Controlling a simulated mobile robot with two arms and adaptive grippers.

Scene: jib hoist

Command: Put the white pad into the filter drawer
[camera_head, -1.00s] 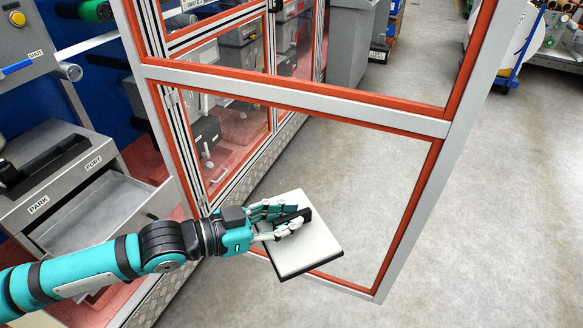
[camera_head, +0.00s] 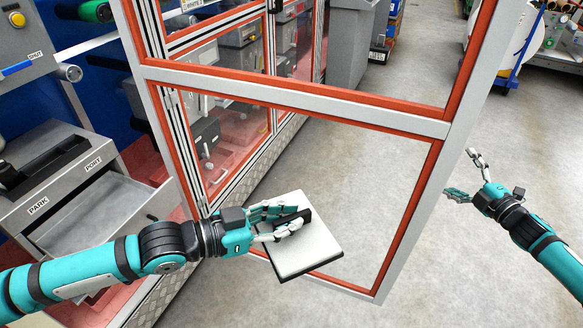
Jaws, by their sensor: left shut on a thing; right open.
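The white pad (camera_head: 308,246) is a flat square with a dark edge and a black bar handle on top. My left gripper (camera_head: 283,225) is shut on its handle and holds it in front of the open door frame. The open filter drawer (camera_head: 100,218) is a grey metal tray at the left, below labels reading PARK and PORT. It looks empty inside. The pad is to the right of the drawer and apart from it. My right gripper (camera_head: 468,178) is open and empty at the right, beyond the door's right edge.
A door (camera_head: 300,102) with a grey and orange frame stands open across the middle, close to the pad. Grey floor (camera_head: 490,280) is open at the right.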

